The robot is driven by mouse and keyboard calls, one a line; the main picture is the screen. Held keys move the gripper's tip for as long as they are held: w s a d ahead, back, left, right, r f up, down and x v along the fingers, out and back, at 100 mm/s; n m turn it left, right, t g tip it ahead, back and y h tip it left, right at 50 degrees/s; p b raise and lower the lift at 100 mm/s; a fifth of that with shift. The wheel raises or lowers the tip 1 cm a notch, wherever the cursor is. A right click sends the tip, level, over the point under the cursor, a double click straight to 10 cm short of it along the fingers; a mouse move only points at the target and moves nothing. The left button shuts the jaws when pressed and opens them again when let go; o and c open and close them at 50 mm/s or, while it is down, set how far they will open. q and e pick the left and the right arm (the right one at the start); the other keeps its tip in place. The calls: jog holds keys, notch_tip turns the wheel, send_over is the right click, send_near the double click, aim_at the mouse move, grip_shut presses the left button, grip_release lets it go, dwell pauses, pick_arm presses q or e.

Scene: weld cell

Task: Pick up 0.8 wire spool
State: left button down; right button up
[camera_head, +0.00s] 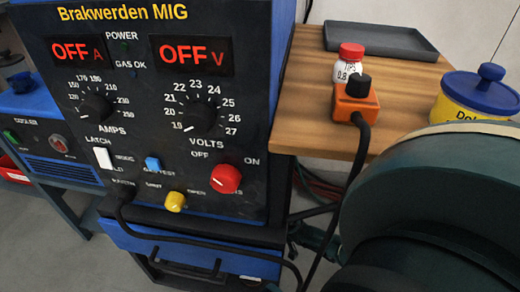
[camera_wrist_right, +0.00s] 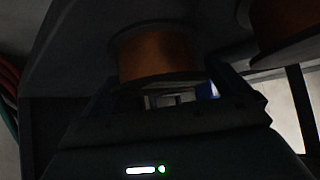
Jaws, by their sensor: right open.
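A copper-coloured wire spool (camera_wrist_right: 158,55) with dark flanges shows in the right wrist view, straight ahead of my right gripper (camera_wrist_right: 165,84). My right gripper is open, and the spool lies close in front of its fingers. A second copper-coloured spool (camera_wrist_right: 287,18) is partly cut off at the upper right. No label is readable on either spool, so I cannot tell which is the 0.8 one. The view is dark, and I cannot tell whether a finger touches the spool. In the head view my right arm hides the lower right, and no spool shows. My left gripper is not in view.
The welding machine (camera_head: 155,150) has displays reading OFF. On the wooden table (camera_head: 303,85) are a grey tray (camera_head: 380,40), a red-capped white bottle (camera_head: 349,62), an orange block (camera_head: 356,102) with a black cable, and a yellow tub (camera_head: 470,100) with a blue lid. A blue unit (camera_head: 45,105) stands left.

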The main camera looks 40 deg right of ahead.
jog(key=shift+c, duration=0.6)
jog(key=c, duration=1.3)
jog(key=shift+w+r, duration=0.1)
jog(key=shift+r, duration=0.05)
jog(key=shift+c, duration=0.7)
jog(key=shift+r, duration=0.1)
